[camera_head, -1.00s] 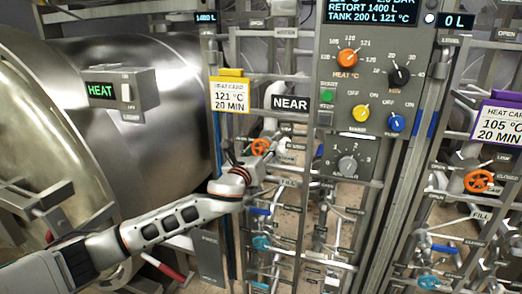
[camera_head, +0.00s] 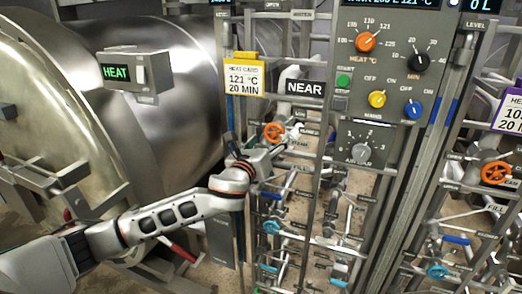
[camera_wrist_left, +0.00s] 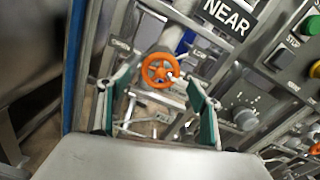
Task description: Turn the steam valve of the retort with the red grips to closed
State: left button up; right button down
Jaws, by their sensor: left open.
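An orange handwheel (camera_head: 273,132) is on the pipework below the NEAR sign. It also shows in the left wrist view (camera_wrist_left: 160,70), facing me; the small labels around it are too blurred to read its setting. My left gripper (camera_head: 262,150) is just below and left of this wheel. In the left wrist view my left gripper (camera_wrist_left: 160,88) is open and empty, with green-padded fingers either side of the wheel and the wheel beyond them; I see no contact. A red grip (camera_head: 183,252) shows low by the left steel retort (camera_head: 180,75). My right gripper is out of view.
A second orange handwheel (camera_head: 496,172) is on the right rack. A control panel (camera_head: 350,105) with knobs stands between the racks. Blue-handled valves (camera_head: 270,227) and thin pipes crowd below the first wheel. A HEAT box (camera_head: 135,70) juts out at the retort.

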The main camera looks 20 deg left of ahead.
pick_arm(q)
jog(key=s, duration=0.7)
jog(key=shift+f, duration=0.1)
jog(key=s+d+f+n+g+h, duration=0.15)
jog(key=s+f+n, duration=0.3)
jog(key=f, duration=0.45)
jog(key=s+d+f+n+g, duration=0.25)
jog(key=f+n, duration=0.25)
jog(key=f, duration=0.4)
jog(key=s+d+f+n+g+h, duration=0.1)
jog(key=s+f+n, duration=0.35)
jog(key=f, duration=0.55)
jog(key=s+a+f+n+g+y, duration=0.1)
jog(key=s+a+f+n, duration=0.3)
jog(key=s+f+n, duration=1.1)
jog(key=s+f+g, duration=0.1)
jog(key=s+f, duration=0.1)
jog(key=s, duration=0.3)
jog(key=shift+s+a+n+g, duration=0.2)
jog(key=shift+s+n+g, duration=0.05)
jog(key=shift+n+g, duration=0.05)
jog(key=shift+f, duration=0.1)
